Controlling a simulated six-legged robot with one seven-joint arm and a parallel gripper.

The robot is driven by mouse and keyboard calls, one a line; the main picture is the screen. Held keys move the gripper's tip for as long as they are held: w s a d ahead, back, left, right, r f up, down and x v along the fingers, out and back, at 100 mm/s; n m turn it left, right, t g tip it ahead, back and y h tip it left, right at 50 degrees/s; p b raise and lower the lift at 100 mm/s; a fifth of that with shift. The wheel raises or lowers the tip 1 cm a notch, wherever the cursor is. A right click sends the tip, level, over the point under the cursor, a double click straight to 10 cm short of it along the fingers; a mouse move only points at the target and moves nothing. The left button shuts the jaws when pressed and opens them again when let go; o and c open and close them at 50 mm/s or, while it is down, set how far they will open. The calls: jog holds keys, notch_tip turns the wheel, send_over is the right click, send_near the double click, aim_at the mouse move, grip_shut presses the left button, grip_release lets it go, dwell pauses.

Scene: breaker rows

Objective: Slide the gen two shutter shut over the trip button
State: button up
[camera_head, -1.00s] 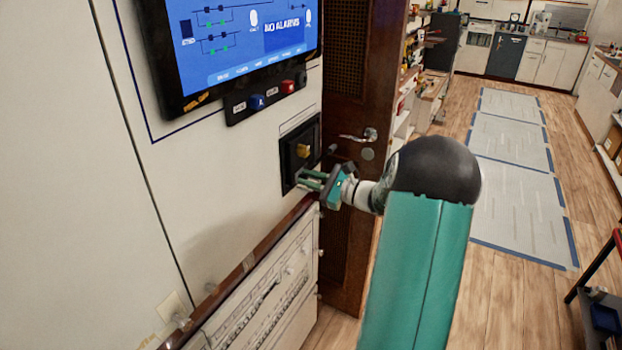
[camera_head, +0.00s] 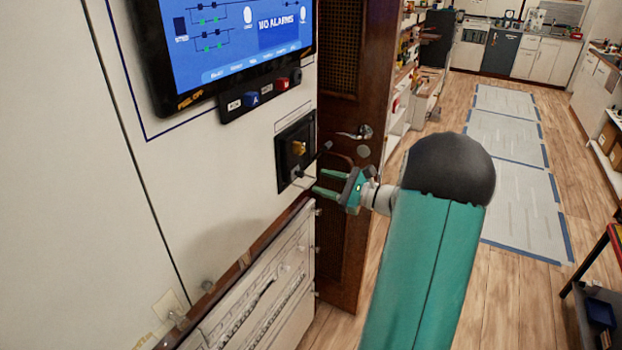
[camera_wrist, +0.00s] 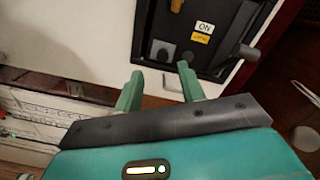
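A black breaker panel (camera_head: 284,176) is set in the white wall below the screen. In the wrist view the panel (camera_wrist: 222,68) carries an ON label (camera_wrist: 205,27), a yellow label, and a grey square part (camera_wrist: 162,50) with a small round part beside it. I cannot tell which of these is the shutter or the trip button; no "gen two" marking is legible. A dark handle (camera_wrist: 242,50) sticks out at the panel's right. My gripper (camera_head: 318,181) is just right of the panel, fingers apart and empty. The wrist view shows both fingers (camera_wrist: 160,72) below the panel.
A screen (camera_head: 235,40) hangs above, with a strip of blue and red buttons (camera_head: 265,95) under it. A cabinet with a wooden ledge (camera_head: 235,265) juts out below the panel. A brown door (camera_head: 345,210) stands right behind my gripper. Open floor lies farther right.

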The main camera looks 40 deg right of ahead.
jog(key=v, duration=0.7)
jog(key=shift+s, duration=0.2)
jog(key=shift+d, duration=0.1)
jog(key=w+a+r+n+g+y, duration=0.1)
jog(key=a+n+g, duration=0.4)
jog(key=a, duration=0.7)
jog(key=w+a+r+n+g+y, duration=0.15)
jog(key=a+n+g, duration=0.35)
jog(key=a, duration=0.7)
jog(key=s+a+r+n+g+h, duration=0.1)
jog(key=s+a+r+n+h, duration=0.2)
jog(key=s+a+n+h, duration=0.6)
jog(key=shift+s+a+n, duration=2.4)
jog(key=shift+a+n, duration=0.9)
jog(key=shift+n, duration=0.4)
jog(key=shift+r, duration=0.15)
